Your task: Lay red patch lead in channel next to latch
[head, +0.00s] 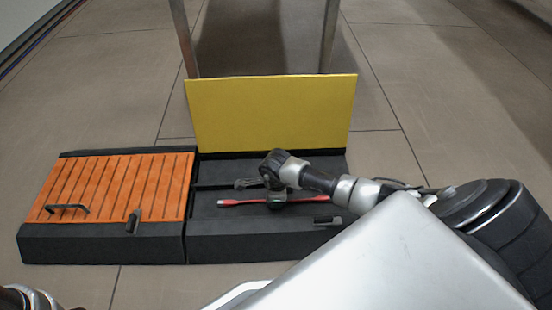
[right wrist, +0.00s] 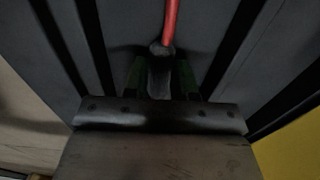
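In the right wrist view the lead (right wrist: 171,25) runs up from a grey sleeve (right wrist: 158,62) that sits between my two greenish fingers. Whether the fingers press on it is too dark to tell. A small dark latch (head: 327,220) is on the box's front right. My left gripper is out of view.
An orange slatted cover (head: 115,185) with a black handle (head: 66,209) and a second latch (head: 133,221) closes the left box. A yellow panel (head: 270,115) stands upright behind the open box. Tiled floor lies around.

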